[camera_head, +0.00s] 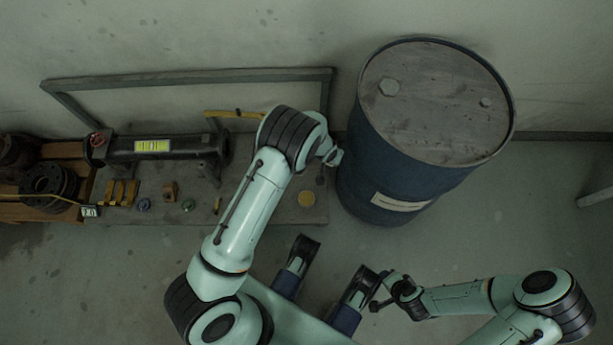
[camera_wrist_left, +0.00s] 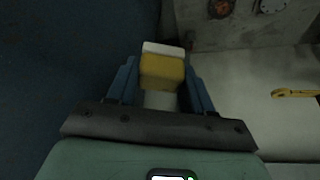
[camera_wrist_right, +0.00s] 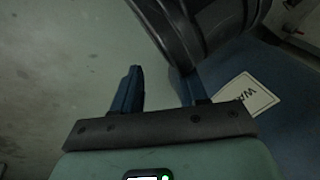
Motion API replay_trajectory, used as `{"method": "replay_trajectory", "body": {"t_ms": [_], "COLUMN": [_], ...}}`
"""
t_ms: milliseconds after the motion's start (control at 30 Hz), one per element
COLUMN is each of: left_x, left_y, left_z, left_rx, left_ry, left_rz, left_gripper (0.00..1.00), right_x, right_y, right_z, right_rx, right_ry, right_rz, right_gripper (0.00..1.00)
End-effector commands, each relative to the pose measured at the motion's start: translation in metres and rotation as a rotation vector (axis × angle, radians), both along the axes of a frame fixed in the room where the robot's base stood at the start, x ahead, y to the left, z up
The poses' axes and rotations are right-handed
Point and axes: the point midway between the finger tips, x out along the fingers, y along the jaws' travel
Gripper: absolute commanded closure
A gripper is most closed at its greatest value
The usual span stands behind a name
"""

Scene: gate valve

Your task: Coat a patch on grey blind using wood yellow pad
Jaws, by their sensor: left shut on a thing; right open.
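My left gripper (camera_head: 334,155) is just left of the blue drum, over the right end of the grey board. In the left wrist view, the gripper (camera_wrist_left: 160,72) is shut on the yellow pad (camera_wrist_left: 162,72); the pad's far edge is whitish. In the head view I cannot make out the pad. My right gripper (camera_head: 379,292) is open and empty, low over the floor in front of my body; its spread fingers (camera_wrist_right: 162,88) show in the right wrist view. I cannot single out the grey blind; dark round flanges (camera_head: 47,186) sit at the far left.
The grey board (camera_head: 265,190) holds a dark pipe piece (camera_head: 150,147), small parts and a yellow disc (camera_head: 307,200). A yellow tool (camera_head: 234,114) lies behind. The blue drum (camera_head: 362,165) stands close on the right. Open floor (camera_head: 500,220) lies right of it.

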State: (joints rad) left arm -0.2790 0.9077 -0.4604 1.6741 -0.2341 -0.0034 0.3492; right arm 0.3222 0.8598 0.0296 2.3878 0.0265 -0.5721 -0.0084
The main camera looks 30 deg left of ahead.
Motion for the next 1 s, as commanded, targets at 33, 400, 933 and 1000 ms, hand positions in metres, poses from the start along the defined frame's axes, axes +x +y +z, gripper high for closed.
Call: {"method": "replay_trajectory", "body": {"t_ms": [33, 400, 933, 1000], "left_x": [-0.01, -0.069, -0.08, -0.08], "left_y": [0.006, 0.038, 0.042, 0.042], "left_z": [-0.036, -0.18, -0.216, -0.221], "left_rx": [0.006, 0.029, 0.035, 0.035], "left_ry": [0.011, -0.006, -0.011, -0.011], "left_rz": [0.014, 0.102, 0.113, 0.113], "left_gripper": [0.74, 0.74, 0.74, 0.74], "right_x": [0.002, 0.011, -0.012, -0.018], "right_y": [-0.002, -0.008, -0.013, -0.014], "right_z": [-0.004, -0.014, -0.039, -0.045], "right_rx": [-0.003, -0.019, -0.018, -0.017], "right_ry": [-0.003, -0.026, 0.055, 0.076], "right_rz": [-0.003, -0.015, -0.021, -0.022], "right_gripper": [0.57, 0.57, 0.57, 0.57]}}
